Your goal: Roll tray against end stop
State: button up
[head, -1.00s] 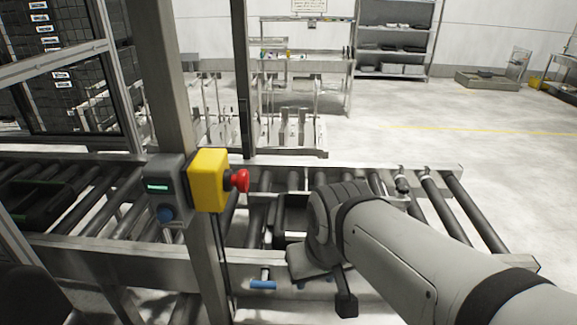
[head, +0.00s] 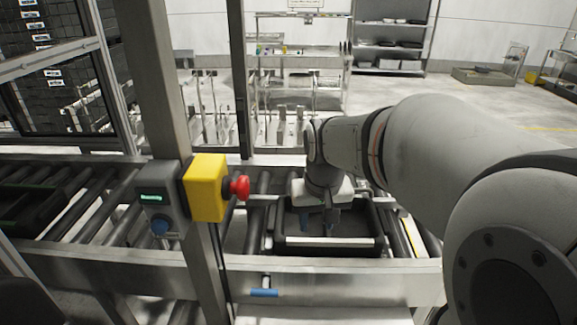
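A dark, shallow tray (head: 345,243) with a light strip along its front wall sits on the rollers of the conveyor, to the right of the post with the red button. My gripper (head: 318,221) points down over the tray's inside, near its back left part. Its two fingers, with blue on at least one tip, stand apart with nothing seen between them. I cannot tell whether they touch the tray. The tray's back edge is partly hidden by my gripper and arm. I cannot clearly make out the end stop; my arm hides the conveyor's right end.
A metal post carries a yellow box (head: 205,188) with a red button (head: 239,187) and a grey control box (head: 159,208). A blue handle (head: 264,292) hangs on the conveyor's front rail. Another dark tray (head: 28,205) lies on rollers at the left. Open floor lies behind right.

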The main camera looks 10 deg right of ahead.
jog(key=w+d+f, duration=0.3)
jog(key=w, duration=0.2)
jog(key=w+d+f+m+g, duration=0.1)
jog(key=w+d+f, duration=0.2)
jog(key=w, duration=0.2)
jog(key=w+d+f+g, duration=0.1)
jog(key=w+d+f, duration=0.2)
jog(key=w, duration=0.2)
jog(key=shift+w+d+f+m, duration=0.15)
jog(key=shift+w+d+m, duration=0.15)
jog(key=shift+m, duration=0.1)
jog(key=shift+f+p, duration=0.5)
jog(key=shift+f, duration=3.4)
grip_shut()
grip_release()
